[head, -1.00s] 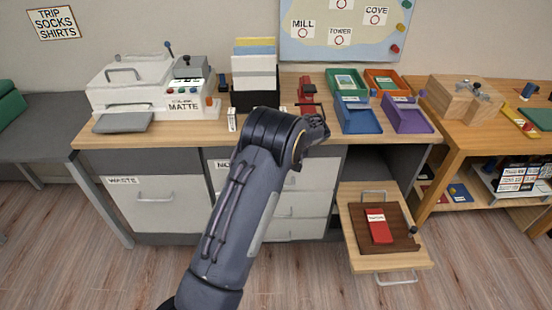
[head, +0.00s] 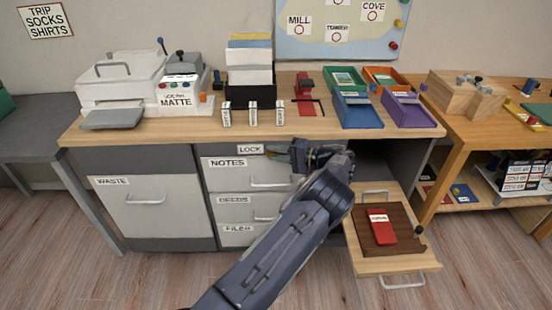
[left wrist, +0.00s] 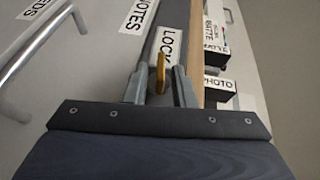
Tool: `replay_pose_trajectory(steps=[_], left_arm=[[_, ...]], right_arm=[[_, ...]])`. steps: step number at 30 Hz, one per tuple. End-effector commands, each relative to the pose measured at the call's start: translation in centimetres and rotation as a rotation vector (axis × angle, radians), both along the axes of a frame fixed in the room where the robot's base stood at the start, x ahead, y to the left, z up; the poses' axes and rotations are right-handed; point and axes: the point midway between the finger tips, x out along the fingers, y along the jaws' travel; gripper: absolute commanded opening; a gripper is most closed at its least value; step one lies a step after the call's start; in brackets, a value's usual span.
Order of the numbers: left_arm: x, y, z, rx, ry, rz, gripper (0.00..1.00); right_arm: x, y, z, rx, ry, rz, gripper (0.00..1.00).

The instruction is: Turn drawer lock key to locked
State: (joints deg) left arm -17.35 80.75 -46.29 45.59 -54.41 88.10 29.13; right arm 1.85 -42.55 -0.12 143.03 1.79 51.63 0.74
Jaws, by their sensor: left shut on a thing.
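The brass-coloured key (left wrist: 161,72) stands out from the desk front beside the LOCK label (left wrist: 169,45) in the left wrist view. My left gripper (left wrist: 162,88) is shut on the key, whose flat head shows edge-on between the two grey fingers. In the head view my left gripper (head: 292,154) is at the desk front, just right of the LOCK label (head: 250,149) and above the NOTES drawer (head: 240,172). The gripper hides most of the key there. The lock face is too small to read. My right gripper is not in view.
The NOTES drawer handle (head: 271,184) lies below the gripper. A pulled-out wooden shelf (head: 362,262) with a red box (head: 381,227) sticks out at the lower right. Small labelled blocks (head: 253,114) stand near the desktop edge above. A WASTE drawer (head: 150,205) is at left.

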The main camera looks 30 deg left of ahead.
Motion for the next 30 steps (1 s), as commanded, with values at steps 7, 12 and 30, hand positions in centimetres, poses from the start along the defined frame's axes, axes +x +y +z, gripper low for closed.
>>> replay_pose_trajectory(steps=[7, 12, 30], left_arm=[[0.1, 0.0, -0.3, 0.091, 0.054, -0.006, 0.0], [0.1, 0.0, -0.2, 0.12, 0.07, -0.006, 0.0], [0.1, 0.0, -0.1, 0.126, 0.075, -0.005, 0.29]], right_arm=[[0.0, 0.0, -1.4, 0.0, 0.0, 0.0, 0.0], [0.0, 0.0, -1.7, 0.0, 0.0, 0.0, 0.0], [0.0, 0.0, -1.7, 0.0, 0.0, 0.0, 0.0]])
